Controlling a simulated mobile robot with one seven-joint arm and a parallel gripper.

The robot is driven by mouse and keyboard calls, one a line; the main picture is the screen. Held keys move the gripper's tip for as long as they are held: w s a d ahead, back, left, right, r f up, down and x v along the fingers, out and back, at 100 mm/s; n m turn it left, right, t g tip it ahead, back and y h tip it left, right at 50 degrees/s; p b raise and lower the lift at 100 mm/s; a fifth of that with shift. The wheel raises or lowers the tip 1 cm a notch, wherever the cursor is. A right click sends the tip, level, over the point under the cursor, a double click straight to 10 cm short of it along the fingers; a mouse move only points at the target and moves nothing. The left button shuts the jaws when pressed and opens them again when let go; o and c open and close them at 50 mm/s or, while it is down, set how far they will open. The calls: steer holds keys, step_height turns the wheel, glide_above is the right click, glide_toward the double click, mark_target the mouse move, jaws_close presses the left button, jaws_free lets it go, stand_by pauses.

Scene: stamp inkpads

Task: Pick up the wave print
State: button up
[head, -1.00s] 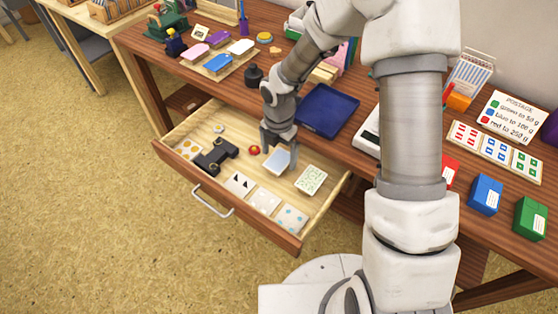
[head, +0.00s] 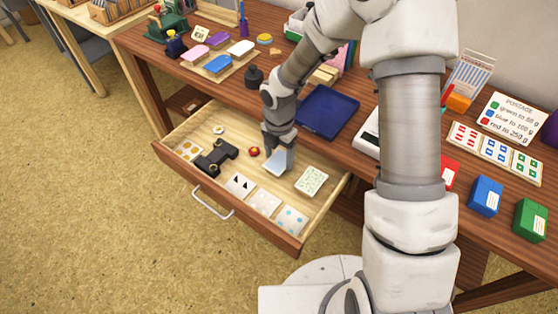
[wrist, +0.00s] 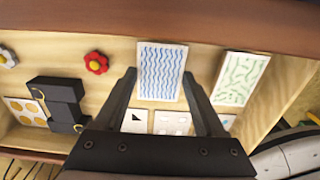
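The wave print (wrist: 161,66) is a white card with blue wavy lines, lying in the open drawer. In the head view the wave print (head: 279,165) is partly covered by my gripper (head: 278,150), which is low over it. In the wrist view my gripper (wrist: 159,75) is open, with one finger along each side of the card. The gaps between fingers and card are small, and I cannot tell whether they touch.
A green-patterned card (head: 311,180) lies to the right in the drawer (head: 283,237). A black hole punch (head: 216,156), a red flower piece (head: 254,152) and several other cards lie around. A blue tray (head: 327,111) sits on the desk behind.

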steer(key=c, duration=0.7)
steer(key=shift+r, duration=0.15)
